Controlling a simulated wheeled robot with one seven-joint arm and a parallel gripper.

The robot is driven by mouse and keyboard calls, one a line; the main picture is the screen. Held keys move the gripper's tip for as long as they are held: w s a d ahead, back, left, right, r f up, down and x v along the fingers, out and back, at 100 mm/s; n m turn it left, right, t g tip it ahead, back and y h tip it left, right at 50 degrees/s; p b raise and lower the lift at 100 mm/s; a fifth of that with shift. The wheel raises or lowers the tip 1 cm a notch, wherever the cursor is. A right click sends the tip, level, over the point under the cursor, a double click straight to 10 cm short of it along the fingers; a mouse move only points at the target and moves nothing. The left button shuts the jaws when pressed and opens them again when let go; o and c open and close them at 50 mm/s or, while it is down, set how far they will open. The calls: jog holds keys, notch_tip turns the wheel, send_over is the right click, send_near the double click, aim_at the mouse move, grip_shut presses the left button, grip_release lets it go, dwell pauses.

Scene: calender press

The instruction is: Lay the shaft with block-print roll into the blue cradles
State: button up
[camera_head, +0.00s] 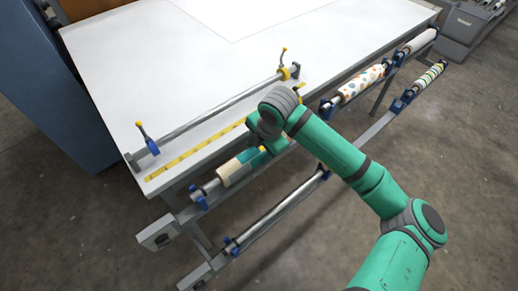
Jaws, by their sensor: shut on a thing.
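The shaft with block-print roll (238,168) has cream, yellow and teal blocks and lies beside the near long edge of the table. My gripper (270,143) reaches down over the right part of this roll and is shut on its shaft; the wrist hides the fingertips and the shaft's right end. The shaft's left end is close to a blue cradle (198,197) on the upper rail. I cannot tell if it touches.
On the white table (160,50), a bare bar (215,105) spans two clamps with upright handles, one blue, one yellow. A dotted roll (362,85), a pale roll (420,41) and a striped roll (430,75) sit on the rack at right. Floor in front is clear.

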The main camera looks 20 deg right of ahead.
jog(key=shift+f, duration=0.4)
jog(key=o, duration=1.5)
jog(key=a+v, duration=0.1)
jog(key=v, duration=0.9)
jog(key=shift+d+r, duration=0.4)
jog(key=shift+d, duration=0.1)
